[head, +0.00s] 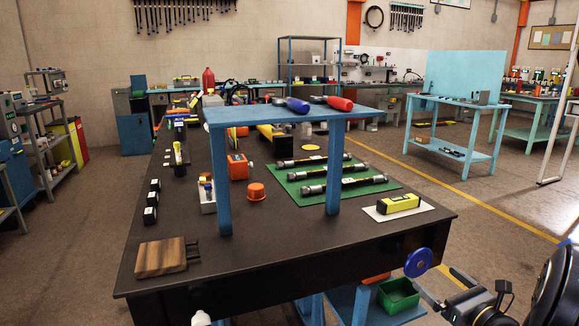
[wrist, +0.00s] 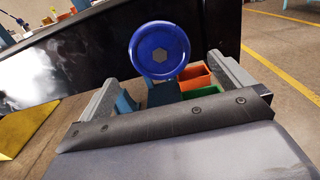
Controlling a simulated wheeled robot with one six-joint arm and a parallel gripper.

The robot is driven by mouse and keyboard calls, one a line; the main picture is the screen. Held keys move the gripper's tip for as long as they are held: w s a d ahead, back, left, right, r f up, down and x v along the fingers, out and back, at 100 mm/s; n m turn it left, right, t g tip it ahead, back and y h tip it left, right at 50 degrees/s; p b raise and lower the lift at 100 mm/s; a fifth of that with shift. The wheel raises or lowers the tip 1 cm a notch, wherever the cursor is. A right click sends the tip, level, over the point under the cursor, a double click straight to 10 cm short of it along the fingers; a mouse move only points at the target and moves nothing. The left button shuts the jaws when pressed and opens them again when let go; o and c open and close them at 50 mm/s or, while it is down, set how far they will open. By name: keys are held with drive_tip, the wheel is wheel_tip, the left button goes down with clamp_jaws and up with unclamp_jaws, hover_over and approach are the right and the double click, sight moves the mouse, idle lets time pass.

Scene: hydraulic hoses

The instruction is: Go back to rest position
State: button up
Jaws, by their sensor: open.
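My gripper (head: 458,287) is at the lower right of the head view, beyond the near right corner of the black workbench (head: 290,250). In the wrist view its two grey fingers (wrist: 165,90) stand wide apart with nothing gripped between them. A blue round disc (head: 418,262) with a hex centre is by the bench's right side, close to the gripper. In the wrist view the disc (wrist: 159,50) shows just past the fingers; I cannot tell whether they touch. Three black hoses with metal ends (head: 322,186) lie on a green mat (head: 395,187) on the bench.
A blue raised shelf (head: 290,115) on the bench holds tools with a blue and a red handle. An orange bin and a green bin (head: 398,295) sit low by the bench's right side. Open floor (head: 500,225) is to the right.

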sight(421, 265)
drive_tip(key=b+x, duration=0.1)
drive_tip(key=x, duration=0.9)
drive_tip(key=shift+a+f+b, duration=0.1)
drive_tip(key=shift+b, duration=0.2)
drive_tip(key=shift+w+f+n+b, duration=0.2)
drive_tip(key=shift+n+b, duration=0.2)
drive_tip(key=shift+b, duration=0.2)
drive_tip(key=n+b, duration=0.3)
drive_tip(key=n, duration=0.1)
drive_tip(key=shift+s, duration=0.1)
drive_tip(key=n+b, duration=0.5)
drive_tip(key=n, duration=0.2)
drive_tip(key=shift+r, duration=0.15)
drive_tip(key=n+b, duration=0.2)
drive_tip(key=n, duration=0.9)
drive_tip(key=shift+r, duration=0.1)
drive_tip(key=shift+n, duration=0.5)
